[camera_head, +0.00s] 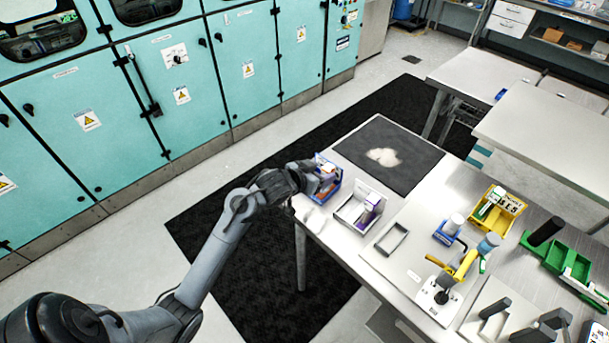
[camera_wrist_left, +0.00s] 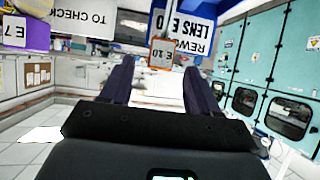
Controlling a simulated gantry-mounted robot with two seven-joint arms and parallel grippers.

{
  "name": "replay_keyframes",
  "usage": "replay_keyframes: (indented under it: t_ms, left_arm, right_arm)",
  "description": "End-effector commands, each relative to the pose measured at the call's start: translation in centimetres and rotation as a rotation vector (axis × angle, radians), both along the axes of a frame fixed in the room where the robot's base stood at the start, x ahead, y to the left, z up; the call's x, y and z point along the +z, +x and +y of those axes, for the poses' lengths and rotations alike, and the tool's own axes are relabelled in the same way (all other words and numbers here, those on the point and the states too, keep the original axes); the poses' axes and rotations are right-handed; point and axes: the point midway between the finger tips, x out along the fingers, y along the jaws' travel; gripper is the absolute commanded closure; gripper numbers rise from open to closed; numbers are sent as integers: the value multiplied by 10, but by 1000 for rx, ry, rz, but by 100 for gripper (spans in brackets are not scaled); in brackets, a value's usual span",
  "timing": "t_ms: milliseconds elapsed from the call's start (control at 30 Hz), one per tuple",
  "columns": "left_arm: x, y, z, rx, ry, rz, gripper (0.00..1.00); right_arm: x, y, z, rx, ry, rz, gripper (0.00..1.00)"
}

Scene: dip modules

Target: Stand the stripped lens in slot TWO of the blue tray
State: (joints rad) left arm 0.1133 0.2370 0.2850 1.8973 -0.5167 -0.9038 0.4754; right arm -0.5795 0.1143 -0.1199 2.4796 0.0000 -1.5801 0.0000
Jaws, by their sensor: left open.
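My left gripper (camera_head: 308,176) is at the near left corner of the table, beside and partly over a blue box (camera_head: 331,190). In the left wrist view, its two dark fingers (camera_wrist_left: 160,75) stand apart. Beyond and between their tips shows an orange-edged piece marked E 10 (camera_wrist_left: 161,53); I see no grip on it. A blue panel with partly cut-off REWORK and LENS lettering (camera_wrist_left: 199,38) is close to the right finger, upside down. I cannot make out slot TWO or tell which piece is the stripped lens.
A white tray (camera_head: 350,212), lettered TO CHECK in the wrist view (camera_wrist_left: 95,17), holds a purple-and-white piece (camera_head: 372,205). A grey frame (camera_head: 392,239), small blue holder (camera_head: 446,236), yellow bin (camera_head: 502,211) and green trays (camera_head: 553,257) stand further right. A dark mat (camera_head: 410,165) has free room.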

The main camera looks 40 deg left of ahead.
Motion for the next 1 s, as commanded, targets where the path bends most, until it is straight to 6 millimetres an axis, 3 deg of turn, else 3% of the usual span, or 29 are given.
replay_keyframes:
  t_ms: [300,533,667,733,900,1000]
  left_arm:
    - [30,-51,-3,1,0,0,39]
    - [37,-75,-7,0,5,10,39]
    - [15,-99,-26,-5,45,91,39]
    - [-6,-122,-46,-13,78,175,39]
    - [-58,-204,-102,-73,122,443,39]
    - [-75,-251,-130,-124,111,583,39]
  right_arm:
    - [19,0,-1,4,-7,0,57]
    - [27,0,-2,7,-11,-1,57]
    - [28,0,-2,6,-9,0,57]
    - [28,0,-2,6,-8,0,57]
    - [28,0,-1,4,-6,-1,57]
    - [28,0,-1,4,-5,0,57]
